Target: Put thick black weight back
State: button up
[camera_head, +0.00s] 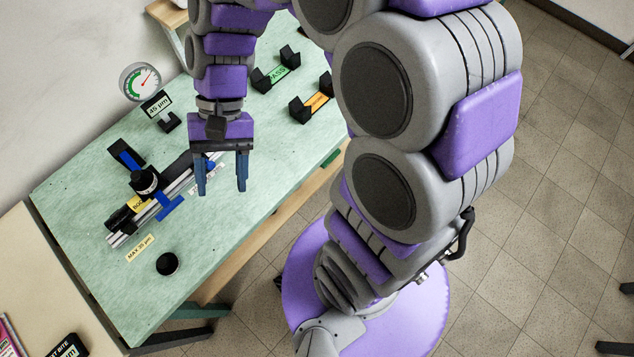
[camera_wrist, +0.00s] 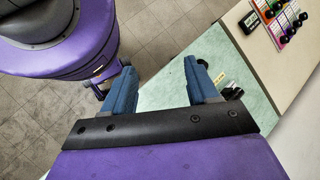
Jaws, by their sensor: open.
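My gripper (camera_head: 221,190) hangs over the green table, its two blue fingers apart with nothing between them. In the wrist view my gripper (camera_wrist: 158,75) is also open and empty. A black cylinder with white marking (camera_head: 145,181), seemingly the thick black weight, sits on the metal rail device (camera_head: 180,182), left of my gripper and apart from it. A low round black piece (camera_head: 167,264) lies on the table's near left part; I cannot tell whether it is a weight or a holder. In the wrist view, dark parts beside the right finger are mostly hidden.
A round dial gauge (camera_head: 140,82) and a "45 µm" sign (camera_head: 157,104) stand behind the rail. Black cradles with green (camera_head: 277,72) and orange (camera_head: 317,101) labels stand farther right. A cream side table (camera_wrist: 285,35) holds coloured cards. The green table's near middle is clear.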

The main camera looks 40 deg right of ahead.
jog(key=s+d+n+t+h, duration=0.2)
jog(key=s+d+t+h, duration=0.2)
jog(key=s+d, duration=0.7)
jog(key=shift+d+f+n+h, duration=0.3)
jog(key=shift+d+h, duration=0.35)
jog(key=shift+h, duration=0.15)
jog(key=shift+w, duration=0.1)
